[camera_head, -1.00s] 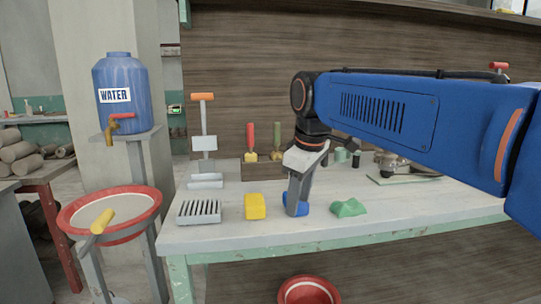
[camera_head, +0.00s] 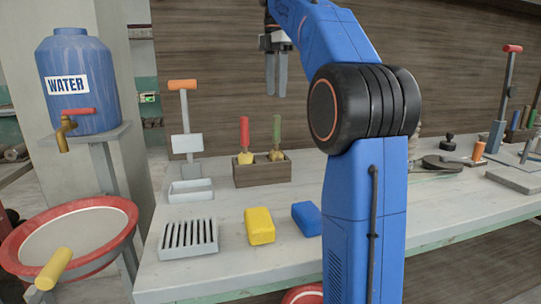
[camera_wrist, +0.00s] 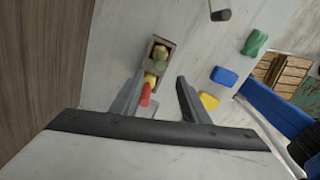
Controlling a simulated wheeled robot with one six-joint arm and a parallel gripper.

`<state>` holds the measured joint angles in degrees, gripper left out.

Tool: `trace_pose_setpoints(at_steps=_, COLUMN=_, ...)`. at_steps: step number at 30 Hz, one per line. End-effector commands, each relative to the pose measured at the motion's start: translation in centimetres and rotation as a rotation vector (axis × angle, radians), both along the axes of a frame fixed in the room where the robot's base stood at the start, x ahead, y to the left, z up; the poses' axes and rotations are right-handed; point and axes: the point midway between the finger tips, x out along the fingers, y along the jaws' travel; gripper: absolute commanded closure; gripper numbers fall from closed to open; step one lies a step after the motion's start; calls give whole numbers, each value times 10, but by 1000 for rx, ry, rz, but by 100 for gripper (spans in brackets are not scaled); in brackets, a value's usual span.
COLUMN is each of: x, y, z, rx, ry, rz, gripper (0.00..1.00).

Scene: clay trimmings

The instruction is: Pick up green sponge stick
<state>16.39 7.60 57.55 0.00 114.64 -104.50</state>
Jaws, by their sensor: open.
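The green sponge stick (camera_head: 277,138) stands upright, green handle up, in the right part of a small wooden holder (camera_head: 262,176), its yellow sponge end low in the holder. A red-handled sponge stick (camera_head: 244,140) stands to its left. In the wrist view, the green stick (camera_wrist: 160,53) is seen from above, beyond the red one (camera_wrist: 146,94). My gripper (camera_head: 276,94) is open and empty, pointing down, and appears above the green handle with a gap between. In the wrist view its fingertips (camera_wrist: 161,78) are apart, with the holder beyond them.
A yellow block (camera_head: 259,226), a blue block (camera_head: 306,219) and a slotted grey tray (camera_head: 188,238) lie on the table in front of the holder. A green lump (camera_wrist: 255,43) shows in the wrist view. A wooden wall (camera_head: 225,60) stands behind the table.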

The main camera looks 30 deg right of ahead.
Motion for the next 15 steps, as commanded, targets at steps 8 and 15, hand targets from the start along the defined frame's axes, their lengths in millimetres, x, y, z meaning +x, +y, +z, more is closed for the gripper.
trace_pose_setpoints(at_steps=8, x=0, y=-2, z=-24, rx=2, ry=6, rz=16, gripper=58)
trace_pose_setpoints(at_steps=15, x=0, y=-1, z=-64, rx=2, ry=6, rz=15, gripper=58)
